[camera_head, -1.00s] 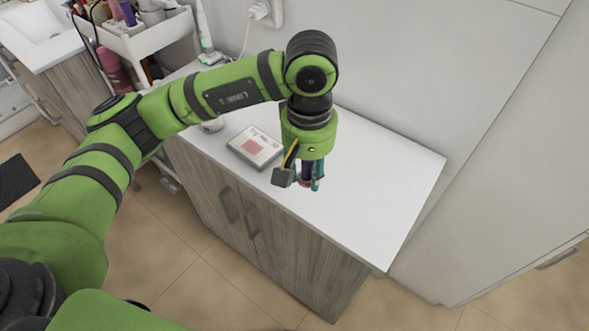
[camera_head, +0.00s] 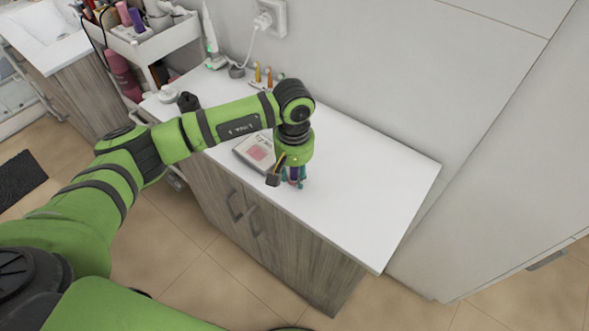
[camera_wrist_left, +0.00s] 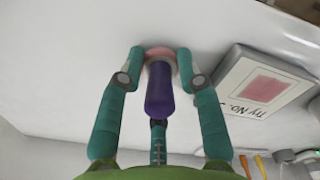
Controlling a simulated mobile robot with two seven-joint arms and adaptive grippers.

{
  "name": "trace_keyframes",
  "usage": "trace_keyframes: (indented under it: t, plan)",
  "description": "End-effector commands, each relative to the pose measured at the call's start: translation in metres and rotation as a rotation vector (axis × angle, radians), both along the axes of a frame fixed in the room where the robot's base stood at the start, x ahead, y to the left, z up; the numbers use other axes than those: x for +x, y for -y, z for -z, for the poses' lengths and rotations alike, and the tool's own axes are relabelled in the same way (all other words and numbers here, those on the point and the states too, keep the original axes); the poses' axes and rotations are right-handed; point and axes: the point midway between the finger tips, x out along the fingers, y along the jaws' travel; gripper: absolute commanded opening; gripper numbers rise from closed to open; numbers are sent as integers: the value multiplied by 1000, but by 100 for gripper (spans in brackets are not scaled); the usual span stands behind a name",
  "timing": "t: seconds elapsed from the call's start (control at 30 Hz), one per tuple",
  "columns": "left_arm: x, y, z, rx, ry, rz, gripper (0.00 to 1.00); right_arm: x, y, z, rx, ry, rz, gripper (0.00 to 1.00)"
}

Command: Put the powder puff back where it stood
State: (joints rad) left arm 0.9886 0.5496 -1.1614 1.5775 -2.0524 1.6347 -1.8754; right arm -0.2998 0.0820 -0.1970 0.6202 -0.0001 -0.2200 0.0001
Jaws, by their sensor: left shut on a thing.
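My left gripper (camera_head: 294,183) is over the white counter top (camera_head: 350,190), pointing down, just right of the flat box with a pink square (camera_head: 243,148). In the left wrist view the teal fingers of the left gripper (camera_wrist_left: 160,62) are shut on the powder puff, which has a purple handle (camera_wrist_left: 159,92) and a pink pad at its far end. The pad is at or very near the counter surface; I cannot tell if it touches. In the head view the puff is mostly hidden by the fingers. My right gripper is not in view.
The labelled box also shows close beside the fingers in the left wrist view (camera_wrist_left: 235,75). A white toothbrush (camera_head: 210,35), small orange-tipped items (camera_head: 264,77) and a white jar (camera_head: 167,93) stand farther back. The counter to the right is clear up to its edge.

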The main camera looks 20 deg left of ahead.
Motion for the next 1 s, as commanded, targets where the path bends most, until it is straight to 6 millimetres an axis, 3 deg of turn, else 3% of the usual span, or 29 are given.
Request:
trace_keyframes:
  t: [0.23,0.27,0.3,0.77,1.0]
  plan:
    - [0,0,5,1,0,0,9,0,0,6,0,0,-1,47]
    - [0,0,3,1,0,0,43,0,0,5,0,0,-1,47]
    - [0,0,3,1,0,0,59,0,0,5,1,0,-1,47]
    - [0,0,-4,-1,1,0,59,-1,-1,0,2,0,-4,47]
    - [2,-1,-47,1,8,2,59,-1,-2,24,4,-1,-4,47]
